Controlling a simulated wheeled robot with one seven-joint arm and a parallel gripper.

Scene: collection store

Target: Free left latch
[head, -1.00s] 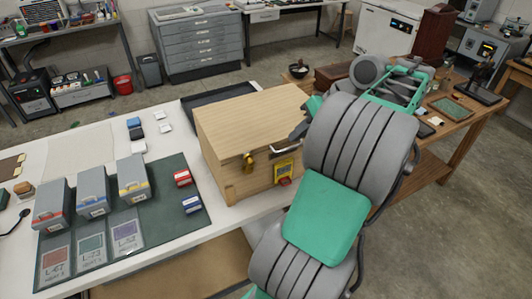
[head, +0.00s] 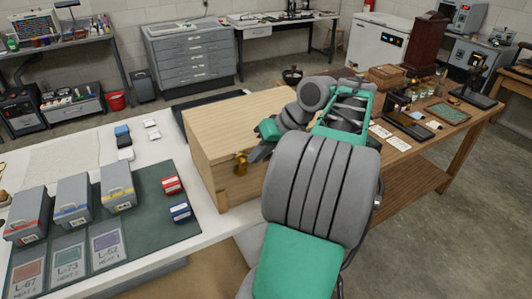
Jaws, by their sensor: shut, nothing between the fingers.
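A wooden box (head: 208,140) with a closed lid stands on the white table. Its brass left latch (head: 240,163) is on the front face near the lid seam. My gripper (head: 256,154) is just to the right of the latch, close to the box front, with its dark fingers shut and empty. I cannot tell whether the fingertips touch the latch. My arm hides the right part of the box front.
A dark green mat (head: 150,232) left of the box bears several grey cases, cards and two small boxes, one red (head: 171,185) and one blue (head: 180,212). A wooden bench (head: 440,150) with instruments stands to the right. Open floor lies at the lower right.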

